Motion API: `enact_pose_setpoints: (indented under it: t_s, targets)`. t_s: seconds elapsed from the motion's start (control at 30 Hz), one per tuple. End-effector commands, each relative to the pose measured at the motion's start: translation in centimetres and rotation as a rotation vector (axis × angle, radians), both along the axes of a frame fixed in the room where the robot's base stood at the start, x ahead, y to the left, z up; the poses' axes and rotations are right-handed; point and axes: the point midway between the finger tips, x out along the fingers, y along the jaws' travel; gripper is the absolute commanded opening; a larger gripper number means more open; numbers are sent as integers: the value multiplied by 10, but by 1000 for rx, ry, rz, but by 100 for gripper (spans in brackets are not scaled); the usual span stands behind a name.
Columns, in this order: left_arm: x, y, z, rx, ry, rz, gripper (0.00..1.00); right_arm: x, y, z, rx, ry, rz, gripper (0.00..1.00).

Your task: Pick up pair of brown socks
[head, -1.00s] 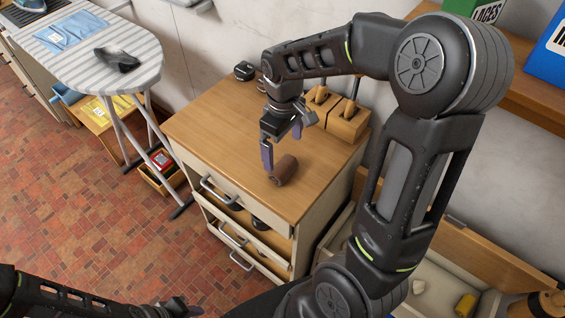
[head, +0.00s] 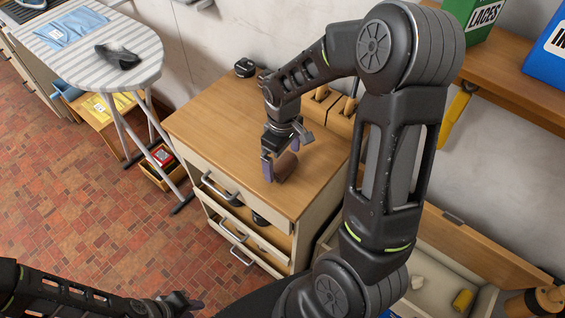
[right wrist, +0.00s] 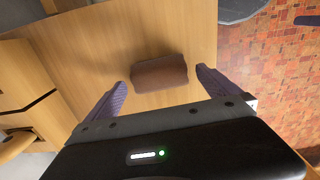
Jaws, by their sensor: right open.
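The brown socks, a rolled bundle (head: 287,167), lie on the wooden top of the drawer cabinet, near its front right part. In the right wrist view the bundle (right wrist: 160,73) lies just ahead of and between the two purple fingertips. My right gripper (head: 282,167) is open over the bundle, its fingers spread to either side, and partly hides it in the head view. The right wrist view shows the open fingers (right wrist: 161,84) with nothing between them but the bundle. My left gripper (head: 182,303) is low at the bottom of the head view, away from the cabinet; its jaws are too small to judge.
The cabinet top (head: 215,110) is clear at its left. Wooden blocks (head: 330,107) and a small dark item (head: 245,68) stand at its back. An ironing board (head: 120,30) stands to the left. Shelves and an open bin (head: 440,268) lie to the right.

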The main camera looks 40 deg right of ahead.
Motion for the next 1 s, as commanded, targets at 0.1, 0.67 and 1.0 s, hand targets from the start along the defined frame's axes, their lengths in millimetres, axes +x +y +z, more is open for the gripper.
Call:
enact_pose_setpoints:
  t_s: [0.1,0.67,1.0]
  targets:
    - [0,0,2,1,1,1,29,0,0,-11,0,1,-1,100]
    - [-1,0,1,1,1,1,29,0,0,-13,0,-2,0,100]
    - [0,0,1,1,1,1,29,0,0,-13,0,-2,0,77]
